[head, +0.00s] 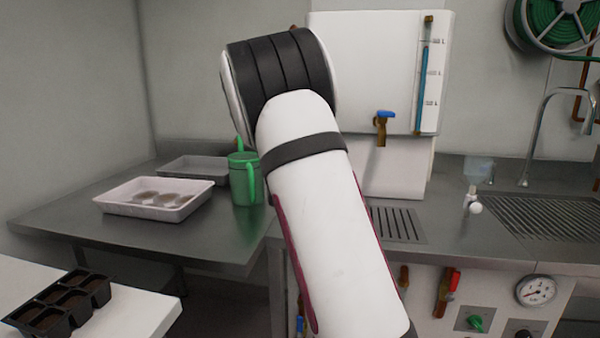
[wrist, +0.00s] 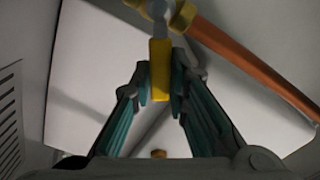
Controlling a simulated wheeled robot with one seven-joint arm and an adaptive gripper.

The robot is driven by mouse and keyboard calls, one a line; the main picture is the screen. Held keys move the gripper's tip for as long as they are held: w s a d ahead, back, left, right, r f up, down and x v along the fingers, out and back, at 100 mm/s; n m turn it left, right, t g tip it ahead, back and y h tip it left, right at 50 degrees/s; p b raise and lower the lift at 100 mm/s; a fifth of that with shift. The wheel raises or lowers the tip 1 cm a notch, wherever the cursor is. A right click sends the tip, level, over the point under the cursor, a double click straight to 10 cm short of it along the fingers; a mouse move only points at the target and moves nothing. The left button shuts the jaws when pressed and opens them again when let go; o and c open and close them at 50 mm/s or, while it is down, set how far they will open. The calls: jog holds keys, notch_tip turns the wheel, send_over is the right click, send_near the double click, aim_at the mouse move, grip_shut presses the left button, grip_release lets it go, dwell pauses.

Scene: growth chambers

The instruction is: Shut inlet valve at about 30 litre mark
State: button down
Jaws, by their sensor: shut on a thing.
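The white tank (head: 365,70) stands on the steel counter against the back wall. Its sight tube (head: 424,85) holds a blue column whose top is just below the uppermost of three litre marks; the numbers are too small to read surely. In the wrist view, a yellow lever (wrist: 160,65) on a brass valve body (wrist: 182,16) lies between my fingertips. My gripper (wrist: 160,80) is shut on this lever. In the head view my arm hides the gripper and this valve. A blue-handled tap (head: 383,120) is on the tank's front.
A copper pipe (wrist: 255,67) runs from the valve. A green can (head: 246,185), a white tray (head: 150,210) and a grey tray (head: 192,163) are left of my arm. A steel faucet (head: 546,125) and green hose reel (head: 555,20) are at right.

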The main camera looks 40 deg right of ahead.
jog(key=f+m+b, duration=0.1)
jog(key=m+b, duration=0.1)
jog(key=b, duration=0.2)
jog(key=f+m+b, duration=0.1)
jog(key=b, duration=0.2)
jog(key=f+m+b, duration=0.1)
jog(key=m+b, duration=0.1)
jog(key=b, duration=0.2)
jog(key=shift+s+d+m+b, duration=0.2)
jog(key=shift+s+m+b, duration=0.1)
jog(key=c, duration=1.5)
grip_release()
jog(key=shift+c, duration=0.2)
jog(key=shift+a+r, duration=0.1)
jog(key=v, duration=1.2)
